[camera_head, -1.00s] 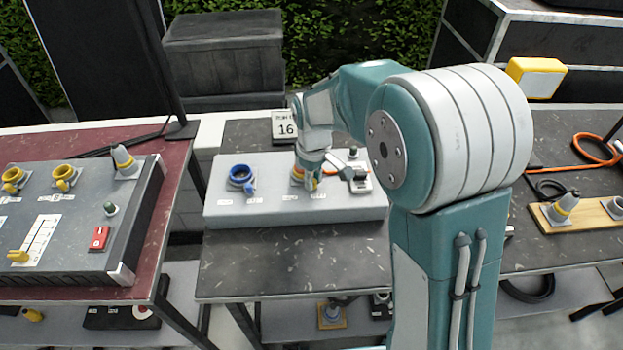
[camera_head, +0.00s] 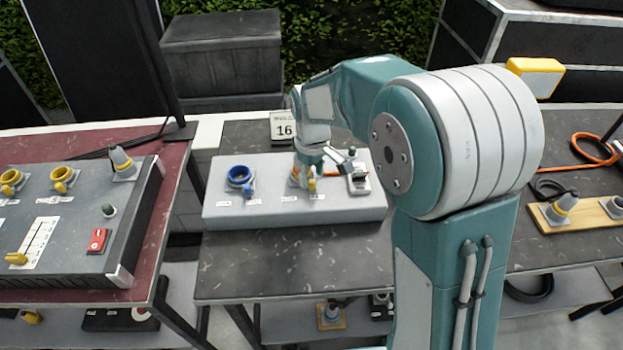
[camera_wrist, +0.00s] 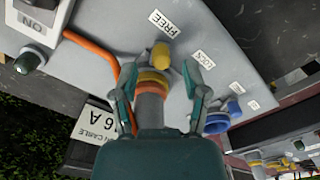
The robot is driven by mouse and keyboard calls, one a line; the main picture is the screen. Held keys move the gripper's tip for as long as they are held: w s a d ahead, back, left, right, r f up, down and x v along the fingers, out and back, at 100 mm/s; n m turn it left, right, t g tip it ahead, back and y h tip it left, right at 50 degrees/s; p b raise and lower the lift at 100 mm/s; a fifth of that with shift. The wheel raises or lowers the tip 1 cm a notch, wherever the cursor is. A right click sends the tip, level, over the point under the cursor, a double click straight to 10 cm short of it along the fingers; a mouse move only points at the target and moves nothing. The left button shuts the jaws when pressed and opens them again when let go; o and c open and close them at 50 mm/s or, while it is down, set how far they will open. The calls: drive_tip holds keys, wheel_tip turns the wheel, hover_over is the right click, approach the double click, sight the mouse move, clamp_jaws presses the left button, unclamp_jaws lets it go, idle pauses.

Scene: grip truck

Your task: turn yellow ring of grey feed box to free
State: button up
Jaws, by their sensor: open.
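The grey feed box (camera_head: 290,213) lies on the middle table. Its yellow ring (camera_wrist: 152,82) sits around a grey plug in the wrist view, with a yellow lug (camera_wrist: 161,55) pointing toward the FREE label (camera_wrist: 164,23). The LOCK label (camera_wrist: 202,60) is further right. My gripper (camera_wrist: 160,76) is open, with one finger on each side of the ring and lug and gaps showing beside them. In the head view my gripper (camera_head: 325,160) is over the ring, hiding much of it; the yellow lug (camera_head: 312,185) shows below.
A blue ring socket (camera_head: 240,178) sits left on the box. A switch (camera_head: 358,180) and an orange cable (camera_wrist: 95,45) are at the other side. A 16 A sign (camera_head: 284,127) stands behind. Another panel (camera_head: 75,225) occupies the left table. The table's front is clear.

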sight(312, 181)
wheel_tip(312, 181, up, 10)
idle(0.3)
idle(0.3)
drive_tip(key=s+d+r+m+t, duration=0.1)
drive_tip(key=s+d+m, duration=0.3)
drive_tip(key=s, duration=0.7)
drive_tip(key=s+d+r+m+t, duration=0.2)
drive_tip(key=s+d+m+t, duration=0.2)
drive_tip(key=s+d, duration=0.3)
drive_tip(key=s, duration=0.5)
drive_tip(key=shift+r+m+t, duration=0.3)
drive_tip(key=shift+m, duration=0.1)
